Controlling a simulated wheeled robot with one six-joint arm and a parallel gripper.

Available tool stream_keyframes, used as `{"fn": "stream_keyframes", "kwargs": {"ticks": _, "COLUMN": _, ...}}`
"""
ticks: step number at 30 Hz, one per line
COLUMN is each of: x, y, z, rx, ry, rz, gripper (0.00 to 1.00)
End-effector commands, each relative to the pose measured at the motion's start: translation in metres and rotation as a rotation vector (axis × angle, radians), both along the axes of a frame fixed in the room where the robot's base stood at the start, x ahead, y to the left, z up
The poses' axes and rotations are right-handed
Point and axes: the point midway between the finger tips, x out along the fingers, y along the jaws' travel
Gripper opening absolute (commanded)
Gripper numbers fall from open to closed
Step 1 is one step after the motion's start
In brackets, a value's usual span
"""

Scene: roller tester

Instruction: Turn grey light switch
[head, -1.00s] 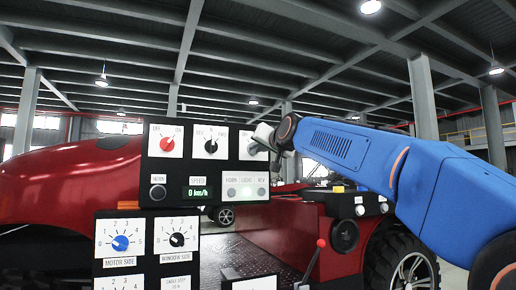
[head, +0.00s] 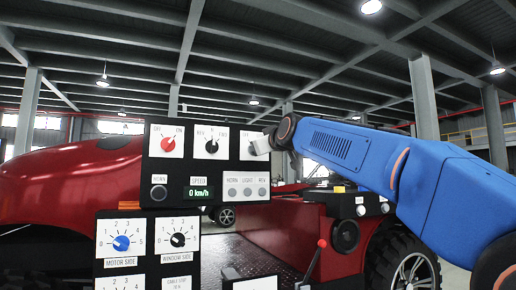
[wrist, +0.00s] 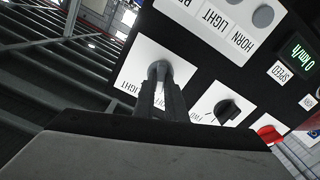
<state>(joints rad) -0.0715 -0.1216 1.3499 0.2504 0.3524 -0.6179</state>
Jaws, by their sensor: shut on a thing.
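The grey light switch (wrist: 158,70) is a knob on a white plate marked LIGHT in the wrist view, at the end of a row of knobs. My gripper (wrist: 160,92) is shut on this knob, its two dark fingers on either side of it. In the head view my gripper (head: 264,145) is at the upper right of the black control panel (head: 222,170), and it partly covers the switch and its white plate (head: 246,138). The round LIGHT lamp (head: 248,192) on the panel looks grey and unlit.
A red knob (head: 168,145) and a black knob (head: 212,146) sit left of the light switch. A speed display (head: 199,192) reads 0 km/h. Lower panels carry a blue knob (head: 121,243) and another black knob (head: 177,240). A red car (head: 70,180) stands behind.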

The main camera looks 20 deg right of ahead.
Motion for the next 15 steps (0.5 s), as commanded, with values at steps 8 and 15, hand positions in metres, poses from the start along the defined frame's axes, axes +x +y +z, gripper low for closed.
{"fn": "stream_keyframes", "kwargs": {"ticks": 8, "x": -0.0001, "y": 0.0007, "z": -0.0010, "rx": -0.118, "ry": -0.017, "rz": 0.001, "gripper": 0.00}}
{"fn": "stream_keyframes", "kwargs": {"ticks": 15, "x": -0.0001, "y": 0.0008, "z": -0.0012, "rx": -0.153, "ry": -0.022, "rz": 0.000, "gripper": 0.00}}
